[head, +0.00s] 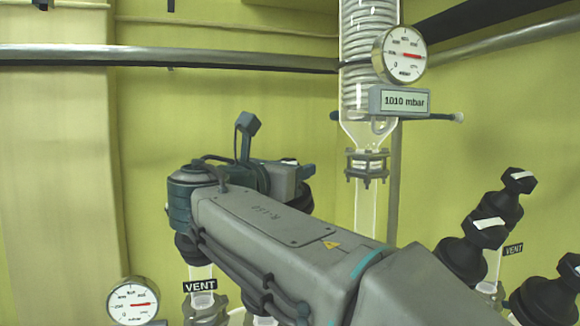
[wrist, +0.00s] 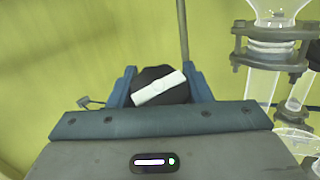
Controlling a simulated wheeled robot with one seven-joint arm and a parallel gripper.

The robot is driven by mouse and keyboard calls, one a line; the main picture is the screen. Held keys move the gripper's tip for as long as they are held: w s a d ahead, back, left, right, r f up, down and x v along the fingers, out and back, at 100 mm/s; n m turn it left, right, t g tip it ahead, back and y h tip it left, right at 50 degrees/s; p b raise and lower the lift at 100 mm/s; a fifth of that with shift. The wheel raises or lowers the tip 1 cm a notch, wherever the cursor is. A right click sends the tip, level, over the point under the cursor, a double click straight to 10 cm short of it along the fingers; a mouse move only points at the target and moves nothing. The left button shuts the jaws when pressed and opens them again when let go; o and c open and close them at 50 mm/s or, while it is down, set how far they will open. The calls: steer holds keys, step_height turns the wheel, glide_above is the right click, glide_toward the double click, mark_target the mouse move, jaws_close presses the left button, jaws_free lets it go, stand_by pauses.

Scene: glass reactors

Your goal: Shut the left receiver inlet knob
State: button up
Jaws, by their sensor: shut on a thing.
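A black knob (wrist: 152,88) with a white bar across its top sits between the two blue fingers of my gripper (wrist: 160,88) in the wrist view. The fingers are shut on its sides. The white bar lies tilted, its right end higher. No label shows beside this knob, and its stem is hidden below the gripper. In the head view my gripper (head: 290,175) is beyond my forearm, left of the glass column, and its fingertips are mostly hidden.
A glass column (head: 367,120) with a gauge (head: 400,54) and a 1010 mbar display (head: 404,101) stands right of my gripper. Other black knobs (head: 487,232) stand at the right. A VENT label (head: 200,286) and a second gauge (head: 133,301) are at lower left. A metal rail (head: 170,57) crosses behind.

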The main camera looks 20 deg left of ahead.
stand_by(0.3)
steer(key=o, duration=1)
steer(key=shift+n+y+b, duration=0.3)
steer(key=shift+n+b, duration=0.05)
steer(key=shift+n, duration=0.05)
